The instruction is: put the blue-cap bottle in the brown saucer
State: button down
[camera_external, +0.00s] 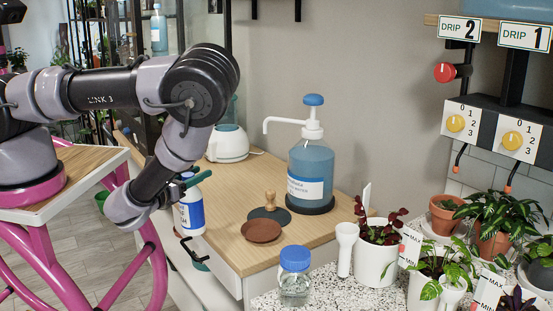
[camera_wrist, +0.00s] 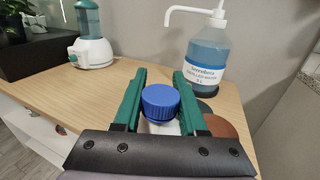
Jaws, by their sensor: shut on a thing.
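My gripper (camera_wrist: 160,78) has green fingers and is shut on a white bottle with a blue cap (camera_wrist: 160,100). In the external view the held bottle (camera_external: 191,214) shows a blue label and hangs roughly upright at the wooden table's left front edge; the green fingers (camera_external: 196,179) hide its top. The brown saucer (camera_external: 262,231) lies flat and empty on the table, to the right of the bottle and apart from it. In the wrist view the saucer (camera_wrist: 222,131) shows partly, right of the right finger.
A dark saucer (camera_external: 283,215) with a wooden-knobbed tool (camera_external: 270,200) lies just behind the brown one. A large pump bottle (camera_external: 311,168) stands behind right; a white appliance (camera_external: 228,145) stands at the back. A clear blue-capped jar (camera_external: 295,278) and potted plants occupy the speckled counter.

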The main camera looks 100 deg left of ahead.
jog(key=w+a+r+g, duration=0.1)
jog(key=w+r, duration=0.2)
jog(key=w, duration=0.3)
jog(key=w+a+r+n, duration=0.1)
jog(key=w+a+r, duration=0.15)
jog(key=w, duration=0.35)
jog(key=w+r+g, duration=0.1)
jog(key=w+r, duration=0.2)
jog(key=w, duration=0.3)
notch_tip(320, 180, down, 9)
jog(key=shift+a+y, duration=0.15)
jog(key=shift+y, duration=0.25)
jog(key=shift+s+f, duration=0.1)
jog(key=shift+c, duration=2.3)
grip_release()
